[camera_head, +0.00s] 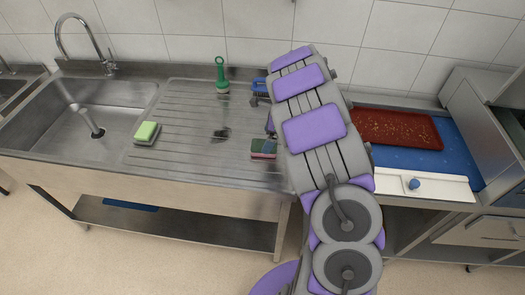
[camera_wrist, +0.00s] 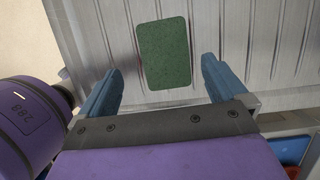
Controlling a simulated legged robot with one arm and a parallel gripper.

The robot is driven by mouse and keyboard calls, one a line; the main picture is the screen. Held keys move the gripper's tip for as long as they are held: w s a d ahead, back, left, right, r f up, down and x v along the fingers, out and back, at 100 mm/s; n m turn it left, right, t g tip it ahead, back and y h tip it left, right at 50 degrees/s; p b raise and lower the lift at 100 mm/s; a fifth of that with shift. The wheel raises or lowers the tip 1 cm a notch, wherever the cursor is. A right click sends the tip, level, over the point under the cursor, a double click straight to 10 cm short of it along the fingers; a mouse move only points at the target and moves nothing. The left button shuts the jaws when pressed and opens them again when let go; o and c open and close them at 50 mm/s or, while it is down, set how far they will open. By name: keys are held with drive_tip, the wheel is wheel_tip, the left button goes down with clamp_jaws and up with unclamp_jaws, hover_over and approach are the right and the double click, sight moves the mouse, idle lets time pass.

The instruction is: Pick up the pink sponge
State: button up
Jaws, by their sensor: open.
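A sponge with a dark green top and a pinkish lower side (camera_head: 263,149) lies flat on the ribbed steel drainboard, just left of my arm in the head view. In the wrist view only its green upper face (camera_wrist: 164,52) shows, and no pink is visible there. My gripper (camera_wrist: 160,68) is open, with one blue finger on each side of the sponge in the picture. The fingers look apart from it; the height above it is hard to tell. In the head view my arm hides the gripper.
A light green sponge (camera_head: 147,132) lies at the drainboard's left, by the sink basin (camera_head: 70,115). A green-handled brush (camera_head: 221,75) and a blue brush (camera_head: 259,86) are at the back. A red tray (camera_head: 398,128) sits on the blue surface at right.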

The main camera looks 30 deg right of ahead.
sight(257, 145)
drive_tip(key=shift+w+d+f, duration=0.1)
drive_tip(key=shift+d+f, duration=0.15)
drive_tip(key=shift+f, duration=0.25)
drive_tip(key=b+x, duration=0.2)
drive_tip(key=x, duration=0.2)
drive_tip(key=shift+w+d+f, duration=0.1)
drive_tip(key=shift+w+f, duration=0.1)
drive_tip(key=shift+a+f, duration=0.2)
drive_tip(key=shift+a, duration=0.1)
drive_tip(key=shift+d, duration=0.2)
drive_tip(key=shift+d, duration=0.1)
drive_tip(key=c, duration=1.1)
drive_tip(key=shift+o, duration=0.2)
